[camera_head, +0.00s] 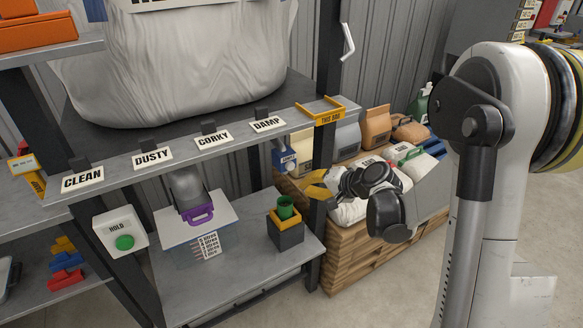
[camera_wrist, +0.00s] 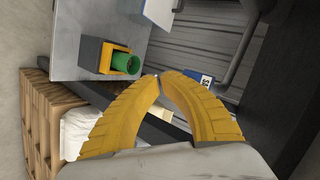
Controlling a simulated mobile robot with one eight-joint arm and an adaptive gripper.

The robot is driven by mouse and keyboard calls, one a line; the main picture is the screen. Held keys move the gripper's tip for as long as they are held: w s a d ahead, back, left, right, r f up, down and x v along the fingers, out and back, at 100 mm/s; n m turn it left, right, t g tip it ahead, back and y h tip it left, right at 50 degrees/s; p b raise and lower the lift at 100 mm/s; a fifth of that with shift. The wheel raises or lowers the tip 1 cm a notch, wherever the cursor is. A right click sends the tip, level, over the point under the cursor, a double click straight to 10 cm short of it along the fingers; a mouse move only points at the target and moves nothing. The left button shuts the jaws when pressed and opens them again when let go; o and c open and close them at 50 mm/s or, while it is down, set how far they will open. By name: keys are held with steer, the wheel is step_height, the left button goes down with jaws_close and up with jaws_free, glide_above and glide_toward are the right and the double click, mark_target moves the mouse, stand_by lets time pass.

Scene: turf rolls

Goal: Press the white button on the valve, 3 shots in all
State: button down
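A small blue box with a white label (camera_head: 286,158) hangs by the shelf post, left of my gripper; it may be the valve, but its label is too small to read. A blue piece with a white label (camera_wrist: 206,80) also shows beyond the right finger in the wrist view. I cannot make out a white button on it in either view. My gripper (camera_head: 314,184) has yellow fingers, in front of the wooden crate. In the wrist view its fingertips (camera_wrist: 160,76) meet with nothing visible between them. It is apart from the blue box.
A green cup (camera_head: 286,207) sits in a yellow-topped dark block on the lower shelf (camera_head: 235,270). A HOLD box with a green button (camera_head: 124,242) is at left. The dark shelf post stands close to my gripper. The wooden crate (camera_head: 375,245) holds bags and bottles.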

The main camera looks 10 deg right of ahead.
steer(key=shift+w+a, duration=0.3)
steer(key=shift+w, duration=0.6)
steer(key=shift+w+a, duration=0.25)
steer(key=shift+w, duration=0.6)
steer(key=shift+w+a, duration=0.3)
steer(key=shift+w, duration=0.6)
steer(key=shift+w, duration=0.15)
steer(key=shift+w+a, duration=0.15)
steer(key=shift+w, duration=0.1)
steer(key=shift+w+a, duration=0.15)
steer(key=shift+w, duration=0.35)
steer(key=shift+s, duration=0.15)
stand_by(0.6)
steer(key=shift+s+d, duration=0.3)
steer(key=shift+s, duration=0.5)
steer(key=s, duration=0.1)
steer(key=s+d, duration=0.1)
steer(key=s, duration=0.2)
steer(key=shift+s+d, duration=0.25)
steer(key=shift+s, duration=0.1)
